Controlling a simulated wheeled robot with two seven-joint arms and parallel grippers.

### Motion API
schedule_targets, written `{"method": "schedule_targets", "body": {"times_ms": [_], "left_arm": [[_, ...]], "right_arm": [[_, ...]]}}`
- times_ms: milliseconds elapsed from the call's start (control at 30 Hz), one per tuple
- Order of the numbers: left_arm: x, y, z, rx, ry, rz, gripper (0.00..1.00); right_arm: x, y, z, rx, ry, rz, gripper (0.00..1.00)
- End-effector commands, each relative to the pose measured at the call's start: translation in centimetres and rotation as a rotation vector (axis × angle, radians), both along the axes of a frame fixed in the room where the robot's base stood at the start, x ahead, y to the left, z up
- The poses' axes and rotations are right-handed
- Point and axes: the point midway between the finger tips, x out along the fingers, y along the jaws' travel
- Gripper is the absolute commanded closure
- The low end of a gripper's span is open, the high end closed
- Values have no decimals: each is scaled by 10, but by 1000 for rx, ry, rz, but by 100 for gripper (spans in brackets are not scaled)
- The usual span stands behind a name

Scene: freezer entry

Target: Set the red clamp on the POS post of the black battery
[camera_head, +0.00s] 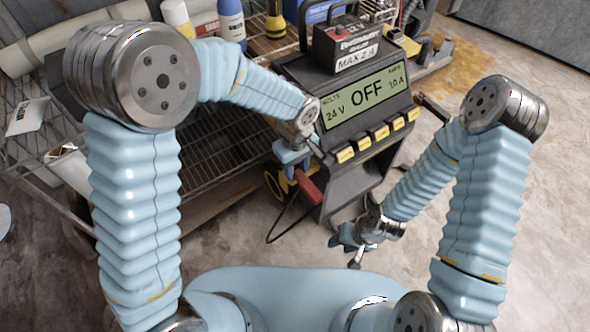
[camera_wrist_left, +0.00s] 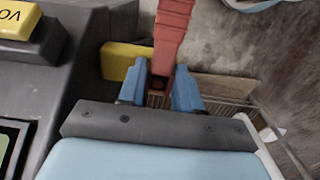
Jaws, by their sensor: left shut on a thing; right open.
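The red clamp (camera_head: 308,187) hangs below my left gripper (camera_head: 292,160), in front of the charger's left side. My left gripper is shut on it. In the left wrist view the red clamp (camera_wrist_left: 172,35) stands out between the two blue fingers of the left gripper (camera_wrist_left: 160,85). The black battery (camera_head: 345,45) sits on top of the charger, above and to the right of the clamp and apart from it. I cannot make out its POS post at this size. My right gripper (camera_head: 350,247) is open and empty, low in front of the charger.
The charger (camera_head: 352,100) reads OFF, 24 V and 10 A, with yellow buttons (camera_head: 378,140) along its front. A dark cable (camera_head: 275,230) loops near the clamp. A wire shelf (camera_head: 225,150) with bottles (camera_head: 231,20) stands behind left. The floor (camera_head: 500,180) at right is clear.

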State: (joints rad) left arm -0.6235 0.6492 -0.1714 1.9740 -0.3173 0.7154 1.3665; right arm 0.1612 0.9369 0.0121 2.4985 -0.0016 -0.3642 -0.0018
Motion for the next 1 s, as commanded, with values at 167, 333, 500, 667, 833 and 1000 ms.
{"method": "schedule_targets", "body": {"times_ms": [167, 333, 500, 667, 833, 1000], "left_arm": [[0, 0, 0, -1, -1, 0, 100], [0, 0, 4, -1, -2, 0, 100], [1, -1, 21, -2, -4, 0, 100], [-16, -3, 52, -4, -5, -4, 100], [-51, -7, 95, -4, -5, -5, 100], [-97, -13, 112, -3, -3, -5, 100]], "right_arm": [[0, 0, 0, 0, 0, 0, 57], [0, 0, 1, 0, 0, 0, 57], [0, 1, 3, 1, 0, 1, 57], [-1, 1, 4, 2, 1, 3, 57], [-1, 2, 6, 3, 2, 3, 57], [-1, 1, 4, 2, 1, 3, 57]]}}
